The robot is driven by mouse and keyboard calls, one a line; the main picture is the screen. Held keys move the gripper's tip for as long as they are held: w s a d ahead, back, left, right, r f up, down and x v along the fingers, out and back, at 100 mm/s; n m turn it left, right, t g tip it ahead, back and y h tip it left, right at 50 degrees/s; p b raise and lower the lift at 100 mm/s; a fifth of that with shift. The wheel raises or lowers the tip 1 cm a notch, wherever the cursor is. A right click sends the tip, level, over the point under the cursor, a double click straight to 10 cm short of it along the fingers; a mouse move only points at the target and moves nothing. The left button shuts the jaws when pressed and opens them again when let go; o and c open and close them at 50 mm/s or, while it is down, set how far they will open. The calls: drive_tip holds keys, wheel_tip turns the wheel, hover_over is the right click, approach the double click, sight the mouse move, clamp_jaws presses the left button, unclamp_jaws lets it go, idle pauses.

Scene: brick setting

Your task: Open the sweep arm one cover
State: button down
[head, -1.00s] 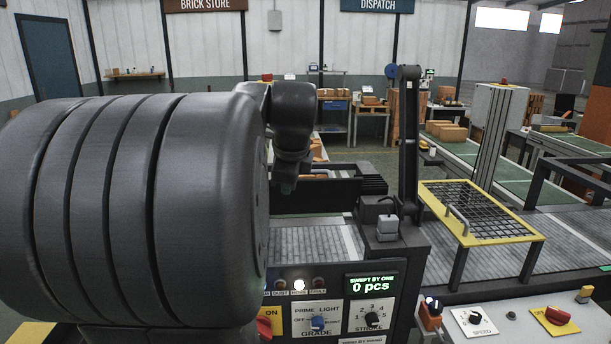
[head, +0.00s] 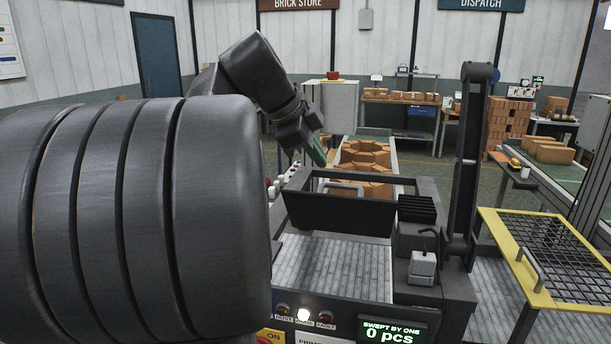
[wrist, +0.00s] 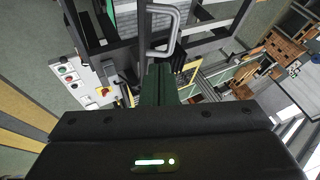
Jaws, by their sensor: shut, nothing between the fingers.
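The sweep machine, marked by its "SWEPT BY ONE 0 pcs" display (head: 391,331), stands in front of me. A dark cover-like frame (head: 340,214) stands over its grey slatted bed. A pale bar handle (head: 343,188) shows behind its front panel; I cannot tell whether this frame is the cover. My gripper (head: 319,152) is shut and empty, tilted down, above and left of the handle in the head view. In the wrist view, the shut green fingers (wrist: 159,84) point towards a grey U-shaped handle (wrist: 164,30) on a dark bar, apparently just short of it.
A yellow-framed mesh guard (head: 550,255) with its own handle stands at right. A dark upright post (head: 470,155) rises beside the machine. Bricks (head: 366,160) lie on the line behind. A control panel (wrist: 72,83) shows in the wrist view.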

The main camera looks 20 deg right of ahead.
sight(342, 186)
drive_tip(key=x, duration=0.5)
drive_tip(key=p+x, duration=0.1)
drive_tip(key=x, duration=0.4)
drive_tip(key=shift+w+a+p, duration=0.2)
drive_tip(key=shift+p, duration=0.1)
drive_tip(key=shift+w+d, duration=0.1)
drive_tip(key=shift+w+d+r, duration=0.2)
drive_tip(key=shift+w+d, duration=0.05)
drive_tip(key=shift+w, duration=0.2)
drive_tip(key=w+d+b, duration=0.1)
drive_tip(key=w+d, duration=0.3)
drive_tip(key=w, duration=0.3)
drive_tip(key=shift+d+r, duration=0.1)
